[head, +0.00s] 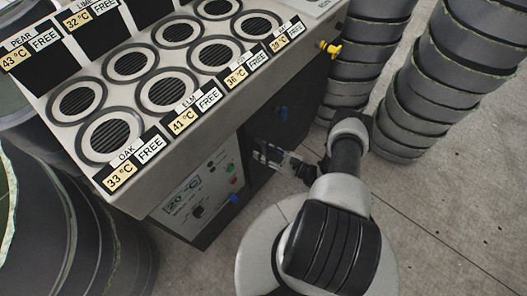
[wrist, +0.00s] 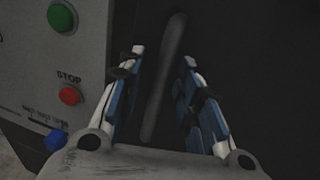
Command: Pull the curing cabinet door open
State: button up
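The curing cabinet (head: 150,190) stands at the left in the head view, with a dark door (head: 296,98) on its front, right of the control panel. In the wrist view the dark door (wrist: 240,50) fills the background. A long dark bar handle (wrist: 164,75) runs over it, slightly tilted. My gripper (wrist: 164,58) is open, with one blue-padded finger on each side of the handle and visible gaps to both. In the head view my gripper (head: 268,155) is at the cabinet front, and the handle cannot be made out there.
The control panel (head: 200,195) has a green button (wrist: 61,17), a red stop button (wrist: 69,96) and a blue knob (wrist: 55,140) left of my gripper. Stacked grey moulds (head: 430,100) stand at right. A yellow fitting (head: 331,48) sticks out at the cabinet's corner. Floor (head: 450,205) is clear at lower right.

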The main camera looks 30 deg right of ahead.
jog(key=shift+c, duration=0.3)
grip_shut()
dwell(0.3)
